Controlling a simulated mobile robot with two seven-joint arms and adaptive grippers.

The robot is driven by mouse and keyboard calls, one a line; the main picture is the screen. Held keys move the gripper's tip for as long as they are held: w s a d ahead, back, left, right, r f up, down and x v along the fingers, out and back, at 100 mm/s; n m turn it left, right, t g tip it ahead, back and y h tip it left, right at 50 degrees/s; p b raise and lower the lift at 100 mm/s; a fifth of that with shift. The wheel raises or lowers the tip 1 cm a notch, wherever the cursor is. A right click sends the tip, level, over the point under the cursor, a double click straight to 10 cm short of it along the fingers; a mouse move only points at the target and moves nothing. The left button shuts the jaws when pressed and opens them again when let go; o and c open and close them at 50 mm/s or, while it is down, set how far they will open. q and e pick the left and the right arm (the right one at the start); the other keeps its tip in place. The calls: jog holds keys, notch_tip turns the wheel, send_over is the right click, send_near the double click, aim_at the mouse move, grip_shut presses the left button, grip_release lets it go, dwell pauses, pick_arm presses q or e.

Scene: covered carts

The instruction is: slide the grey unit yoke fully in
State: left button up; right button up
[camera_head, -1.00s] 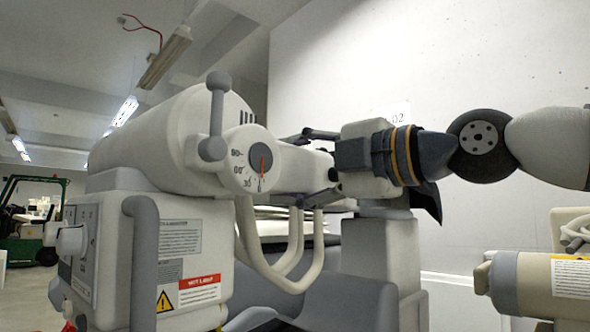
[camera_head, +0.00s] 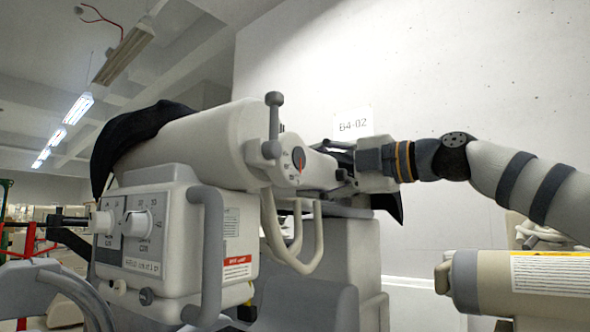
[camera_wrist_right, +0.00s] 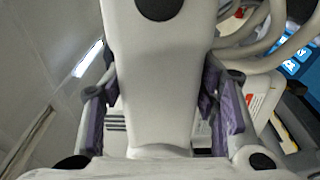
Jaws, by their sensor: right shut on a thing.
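The grey unit is a pale machine with a thick cylinder body (camera_head: 195,145) over a control box (camera_head: 165,235). A round dial with a red pointer (camera_head: 299,160) sits at the cylinder's near end. The pale yoke (camera_head: 318,172) runs right from the dial end to my right gripper (camera_head: 343,165). In the right wrist view, the yoke (camera_wrist_right: 158,75) fills the space between the purple-padded fingers of my right gripper (camera_wrist_right: 162,105), which is shut on it. How far in the yoke sits is hard to tell. My left gripper is not in view.
A grey handle (camera_head: 207,250) stands out from the control box, and pale hoses (camera_head: 312,240) hang below the yoke. A beige cylinder (camera_head: 525,280) lies at lower right. A dark cover (camera_head: 130,140) drapes behind the body. A wall (camera_head: 460,90) stands behind.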

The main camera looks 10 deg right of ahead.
jog(key=shift+w+d+f+g, duration=0.1)
jog(key=shift+w+f+g, duration=0.1)
jog(key=shift+g, duration=0.1)
jog(key=shift+s, duration=0.15)
jog(key=o, duration=1.4)
jog(key=shift+c, duration=0.2)
jog(key=o, duration=0.3)
jog(key=shift+a+r, duration=0.1)
jog(key=shift+a, duration=0.15)
jog(key=shift+o, duration=0.2)
jog(key=shift+d, duration=0.1)
jog(key=shift+s+d+r, duration=0.1)
jog(key=shift+s+d, duration=0.05)
jog(key=shift+d, duration=0.05)
jog(key=v, duration=1.1)
jog(key=shift+s+d, duration=0.2)
